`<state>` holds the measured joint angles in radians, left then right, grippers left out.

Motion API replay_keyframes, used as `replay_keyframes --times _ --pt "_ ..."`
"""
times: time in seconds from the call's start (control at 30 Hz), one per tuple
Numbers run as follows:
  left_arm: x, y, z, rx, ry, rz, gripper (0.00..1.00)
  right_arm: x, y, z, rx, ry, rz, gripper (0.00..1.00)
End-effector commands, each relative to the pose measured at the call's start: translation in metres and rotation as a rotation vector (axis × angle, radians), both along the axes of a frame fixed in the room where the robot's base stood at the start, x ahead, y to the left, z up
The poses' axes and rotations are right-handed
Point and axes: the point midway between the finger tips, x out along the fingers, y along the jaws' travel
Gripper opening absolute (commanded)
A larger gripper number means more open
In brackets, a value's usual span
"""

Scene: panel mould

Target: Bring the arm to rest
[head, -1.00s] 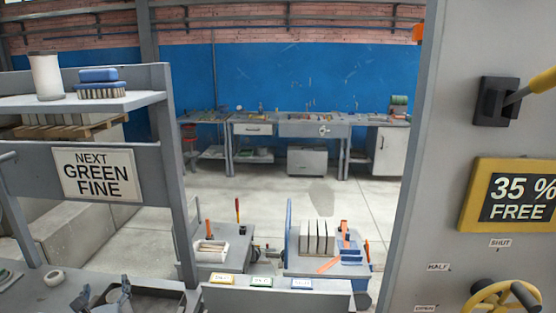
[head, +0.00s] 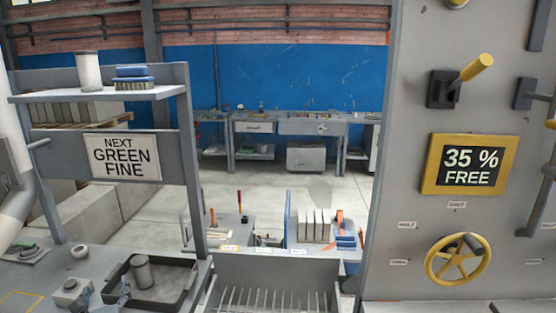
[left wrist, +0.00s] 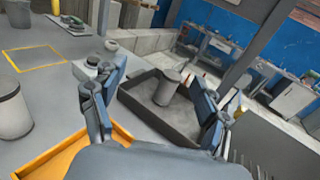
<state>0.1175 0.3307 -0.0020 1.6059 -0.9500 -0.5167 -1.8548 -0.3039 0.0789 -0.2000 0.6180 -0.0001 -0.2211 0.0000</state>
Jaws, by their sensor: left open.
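My left gripper (head: 104,292) shows low in the head view, with its dark fingers rising near the front of a dark tray. In the left wrist view my left gripper (left wrist: 160,88) is open, with nothing between its fingers. Its fingers stand in front of the dark tray (left wrist: 135,84), which holds a grey cylinder (left wrist: 166,88). A pale arm link of mine stands at the left edge of the head view. My right gripper is in neither view.
A shelf frame with a NEXT GREEN FINE sign (head: 123,157) stands behind the tray. A grey panel with a 35 % FREE display (head: 470,165) and yellow handwheel (head: 459,259) fills the right. An orange-edged tray (left wrist: 55,150) lies near the gripper.

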Motion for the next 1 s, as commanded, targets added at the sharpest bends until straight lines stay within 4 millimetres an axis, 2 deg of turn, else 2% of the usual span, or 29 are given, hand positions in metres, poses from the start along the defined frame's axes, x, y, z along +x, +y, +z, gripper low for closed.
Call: replay_keyframes --times 0.37,0.57,0.67,0.8,0.9,1.0 --pt "-0.044 -0.021 -0.035 -0.445 -0.084 0.086 0.75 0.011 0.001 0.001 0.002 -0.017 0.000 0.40" --pt "-0.086 -0.043 -0.066 -0.826 -0.146 0.200 0.75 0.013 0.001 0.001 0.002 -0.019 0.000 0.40" --pt "-0.118 -0.062 -0.087 -1.082 -0.180 0.302 0.75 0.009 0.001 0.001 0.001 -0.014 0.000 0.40" --pt "-0.181 -0.104 -0.118 -1.517 -0.234 0.550 0.75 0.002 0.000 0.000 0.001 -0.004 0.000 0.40" --pt "-0.222 -0.133 -0.131 -1.750 -0.262 0.740 0.75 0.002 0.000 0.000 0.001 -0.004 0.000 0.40" --pt "-0.254 -0.156 -0.137 -1.903 -0.283 0.907 0.75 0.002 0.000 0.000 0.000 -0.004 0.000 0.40"
